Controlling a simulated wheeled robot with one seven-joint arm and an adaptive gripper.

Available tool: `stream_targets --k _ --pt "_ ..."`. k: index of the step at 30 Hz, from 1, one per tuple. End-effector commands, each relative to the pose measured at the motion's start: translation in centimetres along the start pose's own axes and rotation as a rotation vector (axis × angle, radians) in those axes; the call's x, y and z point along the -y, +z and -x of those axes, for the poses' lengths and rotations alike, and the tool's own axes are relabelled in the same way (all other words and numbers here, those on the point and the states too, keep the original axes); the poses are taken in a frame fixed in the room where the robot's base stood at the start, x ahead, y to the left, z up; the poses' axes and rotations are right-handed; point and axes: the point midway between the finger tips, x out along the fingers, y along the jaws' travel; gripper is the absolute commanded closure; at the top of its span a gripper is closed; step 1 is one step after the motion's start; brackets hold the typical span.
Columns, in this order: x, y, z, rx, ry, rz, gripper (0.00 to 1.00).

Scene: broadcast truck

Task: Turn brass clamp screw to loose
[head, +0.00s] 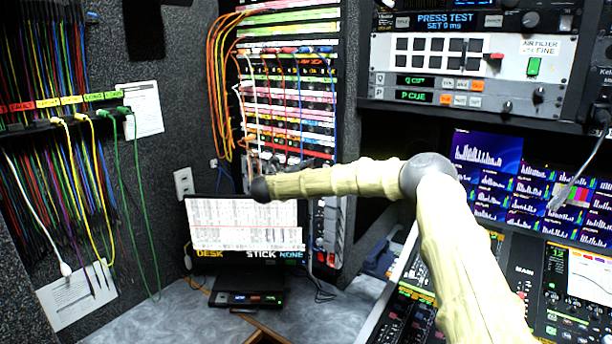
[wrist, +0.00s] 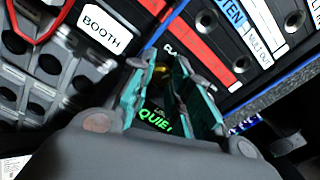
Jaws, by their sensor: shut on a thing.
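A partly covered white label beginning "CL" is just beyond the fingertips. Green lettering reading "QUIE" shows between the fingers, nearer the palm. In the head view, my arm reaches left to the rack of patch panels, and its dark end hides the screw.
A black panel with a white "BOOTH" label (wrist: 104,27) and red and white strips with round sockets lie close around the fingers. In the head view, a laptop-like screen (head: 245,224) stands below my wrist. Orange cables (head: 216,90) hang left of the rack. A mixing desk and monitors are right.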

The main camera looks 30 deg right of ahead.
Motion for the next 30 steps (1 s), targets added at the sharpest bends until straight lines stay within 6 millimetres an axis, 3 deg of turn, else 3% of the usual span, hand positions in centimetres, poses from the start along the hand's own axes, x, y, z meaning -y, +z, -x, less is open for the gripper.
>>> stream_targets --k 11,12,15,16,26,30 --pt "-0.1 -0.4 0.1 -0.003 0.001 0.021 1.00" --pt "-0.1 -0.4 0.1 -0.004 0.002 0.021 0.78" --pt "-0.1 -0.3 0.1 -0.003 0.002 0.020 0.60" --pt "-0.1 -0.3 0.1 -0.003 0.001 0.020 0.58" --pt "-0.1 -0.1 0.2 -0.001 0.002 0.017 0.58" --pt "-0.1 -0.1 1.3 0.000 0.004 0.018 0.58"
